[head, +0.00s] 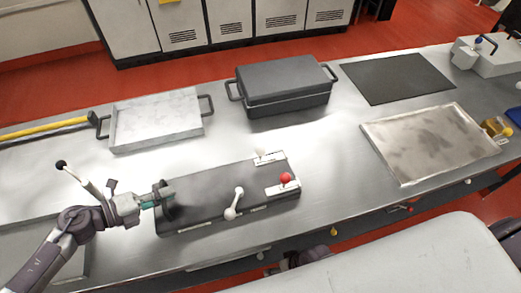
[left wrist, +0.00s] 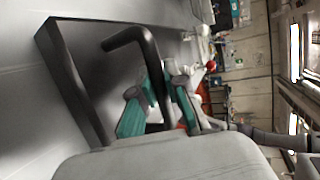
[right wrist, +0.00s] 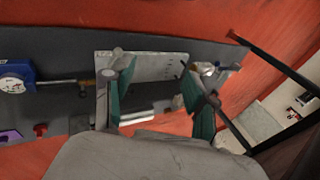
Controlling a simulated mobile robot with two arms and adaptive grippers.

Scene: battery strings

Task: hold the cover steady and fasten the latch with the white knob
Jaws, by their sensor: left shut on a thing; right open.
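The dark grey cover (head: 210,190) lies flat near the table's front edge. My left gripper (head: 160,196) is shut on the dark handle at its left end; in the left wrist view the handle (left wrist: 128,38) passes between the teal fingers (left wrist: 158,95). The white knob (head: 260,151) stands on a white latch plate at the cover's far right side. A red knob (head: 286,177) sits on another plate at the right end. A white lever (head: 235,204) stands at the front side. My right gripper (right wrist: 155,80) is open and empty in the right wrist view; its fingers are not clear in the head view.
A dark lidded box (head: 283,85), a marble-topped tray (head: 157,118), a black mat (head: 398,76) and a stained metal tray (head: 433,143) surround the cover. Bare table lies between them. A blue device (right wrist: 15,76) shows in the right wrist view, above red floor.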

